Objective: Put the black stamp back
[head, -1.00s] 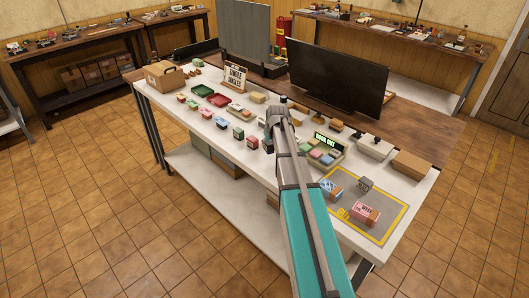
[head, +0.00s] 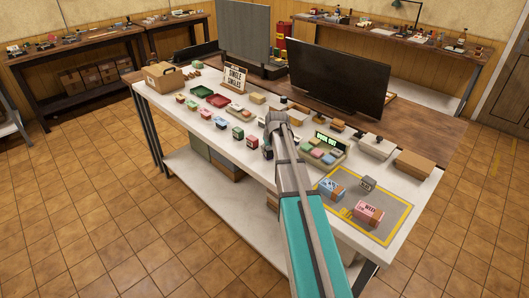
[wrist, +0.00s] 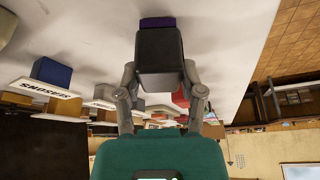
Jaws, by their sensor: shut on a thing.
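My gripper (wrist: 160,84) is shut on the black stamp (wrist: 159,48), a dark block with a purple strip at its far end in the wrist view. One finger lies on each side of it. In the head view my gripper (head: 268,143) hangs over the front middle of the white table (head: 215,150), left of the green tray. There the stamp is small and dark, partly hidden by my arm. I cannot tell whether it touches the tabletop.
A green tray (head: 345,147) with coloured blocks and a sign stands right of my gripper. A yellow-bordered grey mat (head: 392,205) holds a pink box (head: 368,212), a blue box (head: 331,188) and a grey cube (head: 368,183). Small coloured blocks and a red tray (head: 217,101) lie left.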

